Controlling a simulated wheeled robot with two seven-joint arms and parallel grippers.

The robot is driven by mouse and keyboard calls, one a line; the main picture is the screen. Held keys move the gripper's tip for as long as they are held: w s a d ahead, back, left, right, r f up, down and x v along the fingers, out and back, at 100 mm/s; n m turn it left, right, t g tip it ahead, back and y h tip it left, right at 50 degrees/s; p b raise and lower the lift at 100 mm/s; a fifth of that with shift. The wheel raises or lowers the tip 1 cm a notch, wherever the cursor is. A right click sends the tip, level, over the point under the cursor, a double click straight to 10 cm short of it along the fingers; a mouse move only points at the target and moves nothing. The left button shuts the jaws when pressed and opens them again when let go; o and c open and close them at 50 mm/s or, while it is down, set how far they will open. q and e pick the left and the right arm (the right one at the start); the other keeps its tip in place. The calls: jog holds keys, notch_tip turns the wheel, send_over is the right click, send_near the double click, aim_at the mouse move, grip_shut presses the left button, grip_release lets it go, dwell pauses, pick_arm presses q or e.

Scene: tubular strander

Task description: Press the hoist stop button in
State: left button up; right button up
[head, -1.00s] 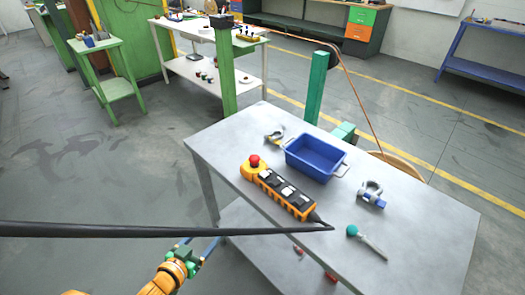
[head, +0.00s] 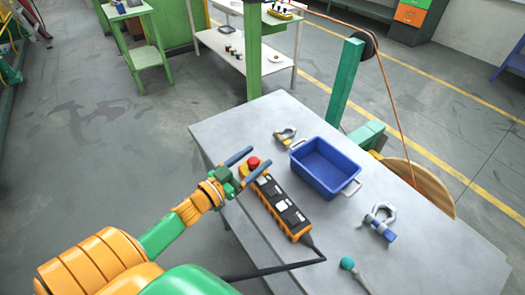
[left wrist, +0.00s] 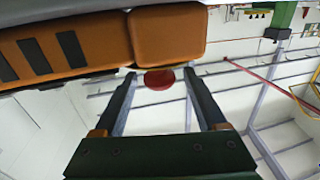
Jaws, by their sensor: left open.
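The orange hoist pendant (head: 284,208) lies on the grey table (head: 225,130), its black keys facing up. Its red stop button (head: 253,162) stands at the pendant's far-left end. My left gripper (head: 248,165) is open, with its two dark fingers on either side of the red button as seen from the head. In the left wrist view the red button (left wrist: 159,79) shows between the fingertips (left wrist: 160,82), beside the orange pendant end (left wrist: 168,35). I cannot tell whether the fingers touch it. My right gripper is out of view.
A blue bin (head: 325,167) stands right of the pendant. A shackle (head: 380,222), another small shackle (head: 285,135) and a teal-knobbed tool (head: 350,268) lie on the table. A black cable (head: 270,270) runs from the pendant. A green post (head: 345,82) stands behind.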

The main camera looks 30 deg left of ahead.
aim_at(262, 162)
pick_arm(q)
jog(key=w, duration=0.3)
jog(key=shift+d+f, duration=0.15)
jog(key=shift+d, duration=0.15)
jog(key=shift+s, duration=0.1)
jog(key=shift+c, duration=0.5)
grip_shut()
dwell(0.5)
